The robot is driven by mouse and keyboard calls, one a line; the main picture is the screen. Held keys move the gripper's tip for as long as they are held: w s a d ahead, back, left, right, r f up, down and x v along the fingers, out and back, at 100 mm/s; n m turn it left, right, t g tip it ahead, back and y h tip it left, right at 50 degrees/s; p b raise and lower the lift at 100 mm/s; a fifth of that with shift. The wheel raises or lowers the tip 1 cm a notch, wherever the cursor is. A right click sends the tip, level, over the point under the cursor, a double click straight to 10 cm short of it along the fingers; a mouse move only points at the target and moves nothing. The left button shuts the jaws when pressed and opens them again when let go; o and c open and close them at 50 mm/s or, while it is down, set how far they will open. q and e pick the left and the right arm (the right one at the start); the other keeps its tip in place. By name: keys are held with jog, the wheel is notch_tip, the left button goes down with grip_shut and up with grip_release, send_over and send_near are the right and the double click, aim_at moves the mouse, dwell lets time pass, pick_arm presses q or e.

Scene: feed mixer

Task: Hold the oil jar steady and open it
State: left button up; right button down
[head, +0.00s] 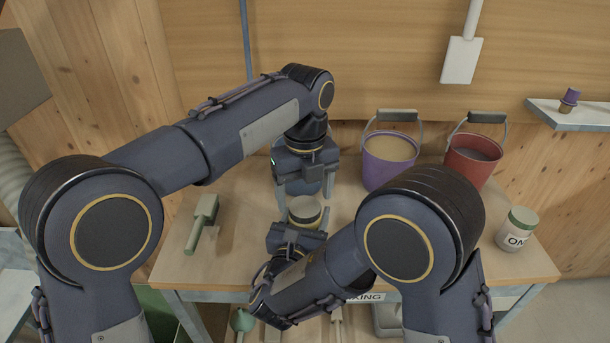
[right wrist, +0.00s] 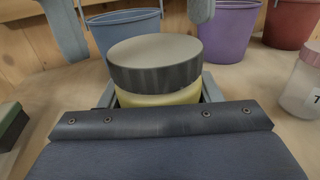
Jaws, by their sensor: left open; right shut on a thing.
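The oil jar (head: 304,213) stands near the middle of the table, with a dark lid and a yellow body. In the right wrist view the lid (right wrist: 155,63) sits on the jar and the yellow body (right wrist: 160,97) shows below it. My right gripper (right wrist: 158,98) is shut on the jar's body, below the lid. My left gripper (head: 304,194) points down just behind and above the jar. It is open, and its fingers show apart beyond the lid in the right wrist view. My arms hide part of the table.
A purple bucket (head: 390,163) and a red bucket (head: 473,158) stand at the back right. A blue bucket (right wrist: 125,30) stands behind the jar. A green-grey tool (head: 202,224) lies at the left.

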aim_at(305, 209)
pick_arm(q)
jog(key=shift+f, duration=1.1)
